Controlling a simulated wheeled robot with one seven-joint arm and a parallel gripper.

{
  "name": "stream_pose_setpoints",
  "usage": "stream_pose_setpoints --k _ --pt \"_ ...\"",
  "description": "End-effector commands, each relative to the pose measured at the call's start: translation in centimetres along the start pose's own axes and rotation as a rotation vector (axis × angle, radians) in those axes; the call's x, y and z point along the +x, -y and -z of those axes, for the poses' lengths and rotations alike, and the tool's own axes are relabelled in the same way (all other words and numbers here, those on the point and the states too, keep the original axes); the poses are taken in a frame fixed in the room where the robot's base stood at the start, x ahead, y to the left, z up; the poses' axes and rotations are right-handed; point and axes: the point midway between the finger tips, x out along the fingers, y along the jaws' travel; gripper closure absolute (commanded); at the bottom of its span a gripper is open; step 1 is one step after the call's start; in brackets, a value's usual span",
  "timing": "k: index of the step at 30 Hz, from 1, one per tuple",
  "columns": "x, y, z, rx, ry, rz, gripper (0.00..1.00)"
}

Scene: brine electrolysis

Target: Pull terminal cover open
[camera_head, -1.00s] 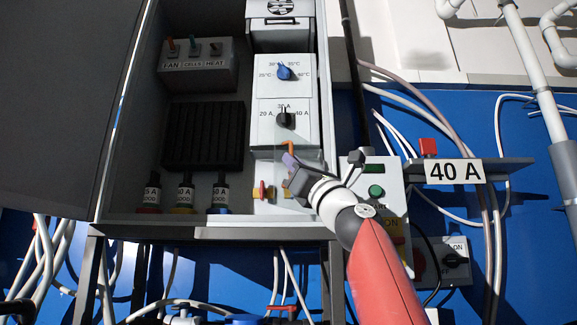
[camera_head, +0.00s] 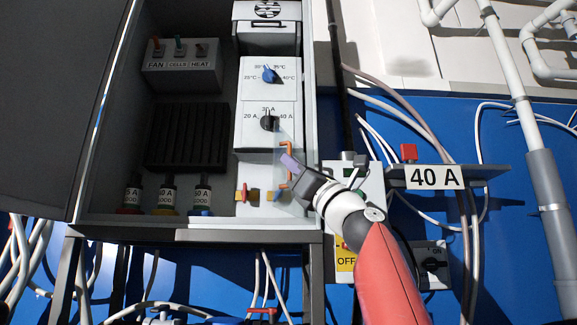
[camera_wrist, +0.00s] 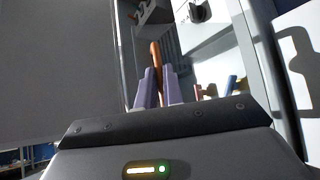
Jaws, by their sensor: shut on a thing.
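The terminal cover (camera_head: 291,188) is a clear panel at the lower right of the grey cabinet. It stands out at an angle in front of the white terminal box, with an orange handle (camera_head: 288,147). My gripper (camera_head: 291,162) has purple fingers shut on that handle. In the wrist view, the handle (camera_wrist: 155,54) rises between the two fingers (camera_wrist: 159,88). A red-yellow terminal (camera_head: 243,193) and a blue-yellow terminal (camera_head: 277,196) show on the box. The fingers and wrist hide part of the cover.
Above are a current knob (camera_head: 269,120) and a temperature knob (camera_head: 269,75). A 40 A sign (camera_head: 435,177) and a button panel (camera_head: 346,262) are at the right, close to my arm.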

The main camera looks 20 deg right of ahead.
Motion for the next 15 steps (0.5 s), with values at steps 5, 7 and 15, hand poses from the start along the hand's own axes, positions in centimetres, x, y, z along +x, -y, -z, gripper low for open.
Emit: stream_pose_setpoints --k 5,7,15 --pt "-0.7 0.8 -0.6 -0.003 0.000 0.006 1.00" --pt "-0.9 1.0 -0.8 -0.002 0.001 0.007 1.00" --pt "-1.4 1.6 -1.4 -0.002 0.003 0.009 1.00"
